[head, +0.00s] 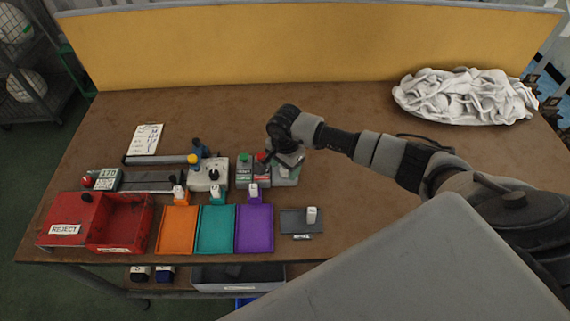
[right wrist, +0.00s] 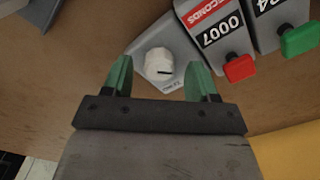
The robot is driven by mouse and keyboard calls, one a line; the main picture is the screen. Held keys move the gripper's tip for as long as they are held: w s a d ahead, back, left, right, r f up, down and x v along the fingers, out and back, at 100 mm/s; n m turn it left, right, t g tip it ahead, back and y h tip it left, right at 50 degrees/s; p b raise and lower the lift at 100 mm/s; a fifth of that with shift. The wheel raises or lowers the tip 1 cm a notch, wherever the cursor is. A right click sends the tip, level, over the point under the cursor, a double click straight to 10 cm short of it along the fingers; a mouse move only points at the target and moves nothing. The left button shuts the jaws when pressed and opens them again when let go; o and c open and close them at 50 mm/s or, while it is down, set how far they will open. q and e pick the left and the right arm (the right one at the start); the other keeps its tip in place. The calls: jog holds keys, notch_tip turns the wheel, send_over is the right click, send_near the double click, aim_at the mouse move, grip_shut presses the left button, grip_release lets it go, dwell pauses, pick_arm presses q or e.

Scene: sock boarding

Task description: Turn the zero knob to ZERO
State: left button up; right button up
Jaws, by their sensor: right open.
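In the head view the right gripper (head: 287,157) hangs over the grey housing (head: 285,180) and hides the knob. My left gripper is not in view.
Close beside are a red-button counter reading 0007 (right wrist: 213,25) and a green-button counter (right wrist: 278,14). Orange (head: 177,230), teal (head: 215,232) and purple (head: 254,232) trays and a red reject bin (head: 72,222) line the front. White socks (head: 465,96) lie back right.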

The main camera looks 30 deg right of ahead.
jog(key=shift+s+f, duration=0.1)
jog(key=shift+f, duration=0.2)
jog(key=shift+f, duration=0.1)
jog(key=c, duration=0.9)
jog(key=shift+c, duration=0.2)
